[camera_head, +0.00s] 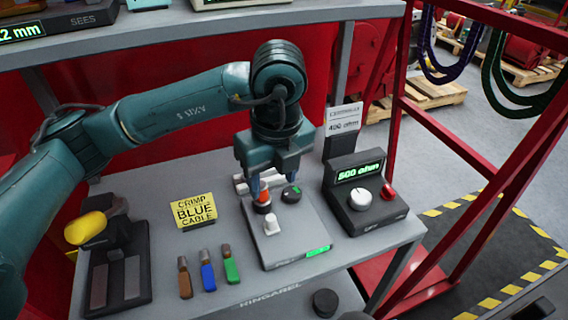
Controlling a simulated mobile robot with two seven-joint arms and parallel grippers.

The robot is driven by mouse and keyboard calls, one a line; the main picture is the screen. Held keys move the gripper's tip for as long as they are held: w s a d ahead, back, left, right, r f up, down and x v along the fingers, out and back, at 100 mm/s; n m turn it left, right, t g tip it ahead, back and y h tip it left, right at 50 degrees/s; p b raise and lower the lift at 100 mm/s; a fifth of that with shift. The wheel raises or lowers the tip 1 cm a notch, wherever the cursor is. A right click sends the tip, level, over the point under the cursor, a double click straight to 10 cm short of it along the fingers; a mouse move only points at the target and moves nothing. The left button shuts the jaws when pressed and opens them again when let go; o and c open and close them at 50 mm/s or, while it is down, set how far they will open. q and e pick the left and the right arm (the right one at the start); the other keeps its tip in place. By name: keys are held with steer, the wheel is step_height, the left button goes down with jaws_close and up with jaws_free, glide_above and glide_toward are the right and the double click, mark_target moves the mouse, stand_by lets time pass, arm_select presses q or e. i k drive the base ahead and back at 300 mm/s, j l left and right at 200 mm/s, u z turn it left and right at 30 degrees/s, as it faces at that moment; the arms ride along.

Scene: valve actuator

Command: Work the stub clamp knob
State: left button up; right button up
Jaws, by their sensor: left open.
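My left gripper (272,182) points down over the back of a light grey box (290,244) on the bench. It is open, its bluish fingertips close to an orange-red knob (263,198) on a dark base. I cannot tell whether they touch it. White bars behind the gripper are partly hidden. No label shows which knob is the stub clamp knob. My right gripper is not in view.
A dark meter (365,222) reading "500 ohm" stands right of the box. A shelf (200,32) crosses above; a red frame (450,144) stands right.

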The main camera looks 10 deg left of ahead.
mark_target(290, 193)
steer(key=k, duration=1)
